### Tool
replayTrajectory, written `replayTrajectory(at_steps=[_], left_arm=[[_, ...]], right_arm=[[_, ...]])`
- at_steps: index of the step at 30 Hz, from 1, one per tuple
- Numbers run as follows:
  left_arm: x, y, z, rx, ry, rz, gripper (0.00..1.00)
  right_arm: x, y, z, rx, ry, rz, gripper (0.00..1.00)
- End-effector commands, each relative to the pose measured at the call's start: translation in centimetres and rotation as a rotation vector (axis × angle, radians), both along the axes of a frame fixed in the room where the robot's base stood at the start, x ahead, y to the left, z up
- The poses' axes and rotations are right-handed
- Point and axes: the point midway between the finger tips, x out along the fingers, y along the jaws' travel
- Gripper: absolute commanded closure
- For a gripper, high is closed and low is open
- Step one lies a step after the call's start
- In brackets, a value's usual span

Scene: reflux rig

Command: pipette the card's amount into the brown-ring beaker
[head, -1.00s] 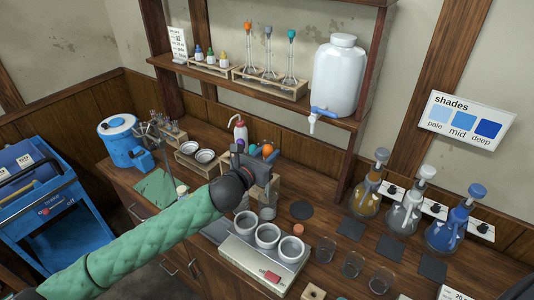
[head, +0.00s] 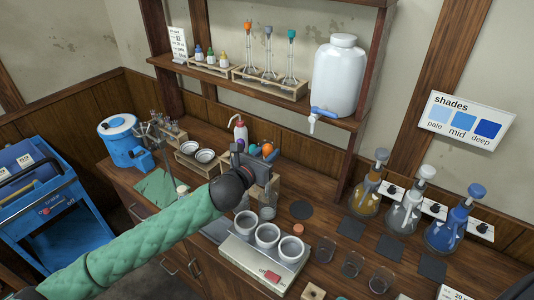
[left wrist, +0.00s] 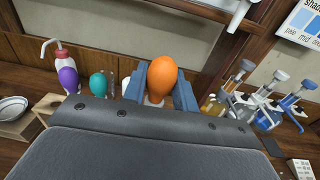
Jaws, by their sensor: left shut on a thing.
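My left gripper (left wrist: 160,88) is shut on the orange bulb (left wrist: 162,78) of a pipette, with one blue-grey finger on each side. The orange pipette's stem is hidden. Clear glass beakers (head: 352,262) stand at the front right; I cannot tell their ring colours. A card (head: 452,293) is cut off at the bottom edge.
A scale (head: 262,262) carries several white cups near the front. Flasks of amber, clear and blue liquid (head: 447,232) stand at the right, with dark mats before them. A white jug with a tap (head: 340,75) is on the shelf. A wash bottle (head: 240,132) stands behind the pipettes.

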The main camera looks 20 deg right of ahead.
Motion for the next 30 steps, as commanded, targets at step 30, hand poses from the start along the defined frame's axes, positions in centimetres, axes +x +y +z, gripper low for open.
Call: replayTrajectory(at_steps=[30], left_arm=[[0.0, 0.0, 4.0, 0.000, 0.000, 0.000, 0.80]], right_arm=[[-0.3, 0.4, 3.3, 0.003, 0.002, -0.002, 0.31]])
